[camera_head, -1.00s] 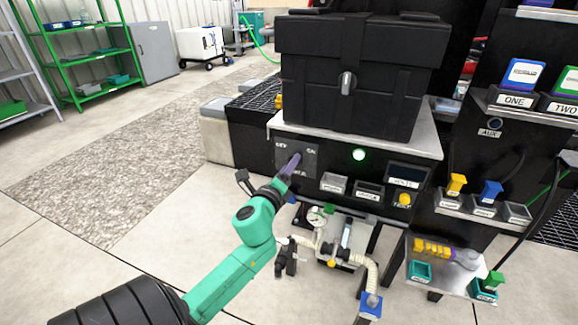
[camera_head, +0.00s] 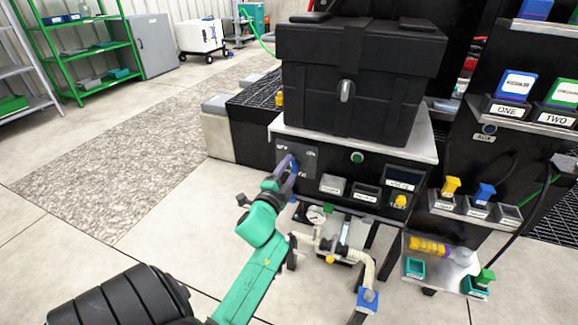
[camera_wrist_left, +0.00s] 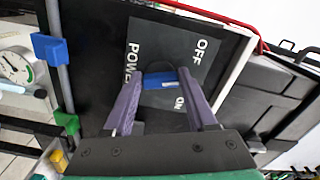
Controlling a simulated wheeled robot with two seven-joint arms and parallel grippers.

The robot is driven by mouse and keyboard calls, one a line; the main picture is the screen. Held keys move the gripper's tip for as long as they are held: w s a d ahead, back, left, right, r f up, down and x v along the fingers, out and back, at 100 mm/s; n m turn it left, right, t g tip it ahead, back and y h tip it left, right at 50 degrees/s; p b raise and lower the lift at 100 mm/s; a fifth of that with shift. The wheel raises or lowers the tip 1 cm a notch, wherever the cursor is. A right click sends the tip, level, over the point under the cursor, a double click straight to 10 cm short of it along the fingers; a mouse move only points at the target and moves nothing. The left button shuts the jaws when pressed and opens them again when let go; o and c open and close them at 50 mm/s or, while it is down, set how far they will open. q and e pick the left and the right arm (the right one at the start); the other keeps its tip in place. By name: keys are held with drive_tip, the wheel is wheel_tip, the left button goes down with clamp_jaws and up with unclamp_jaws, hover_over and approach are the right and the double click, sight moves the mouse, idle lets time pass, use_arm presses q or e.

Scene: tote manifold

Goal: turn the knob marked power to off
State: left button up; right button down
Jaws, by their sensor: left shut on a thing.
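The power knob (camera_wrist_left: 160,82) is blue and sits on a dark panel (camera_wrist_left: 170,45) marked OFF, ON and POWER in the left wrist view. My left gripper (camera_wrist_left: 161,77) has its purple fingers on either side of the knob, shut on it. In the head view the left gripper (camera_head: 291,162) reaches the panel (camera_head: 308,154) at the bench front and hides most of the knob. I cannot tell exactly where the knob's pointer lies. The indicator light (camera_head: 357,157) right of the panel is dark green, not glowing. My right gripper is not in view.
A large black case (camera_head: 350,75) stands on the bench above the panel. Labelled slots and a yellow knob (camera_head: 401,200) lie to the right. Pipes with a gauge (camera_head: 316,213) are below. The floor at left is clear.

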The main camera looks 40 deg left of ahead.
use_arm(q)
drive_tip(key=n+p, duration=0.1)
drive_tip(key=n, duration=0.2)
drive_tip(key=shift+p, duration=0.4)
drive_tip(key=shift+f+n+p, duration=0.25)
drive_tip(key=shift+n+p, duration=0.35)
drive_tip(key=shift+n, duration=0.7)
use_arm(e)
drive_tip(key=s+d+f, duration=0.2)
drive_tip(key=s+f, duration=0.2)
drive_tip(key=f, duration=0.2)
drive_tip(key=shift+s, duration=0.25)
use_arm(q)
drive_tip(key=o, duration=1.4)
drive_tip(key=shift+c, duration=0.2)
drive_tip(key=shift+r, duration=0.1)
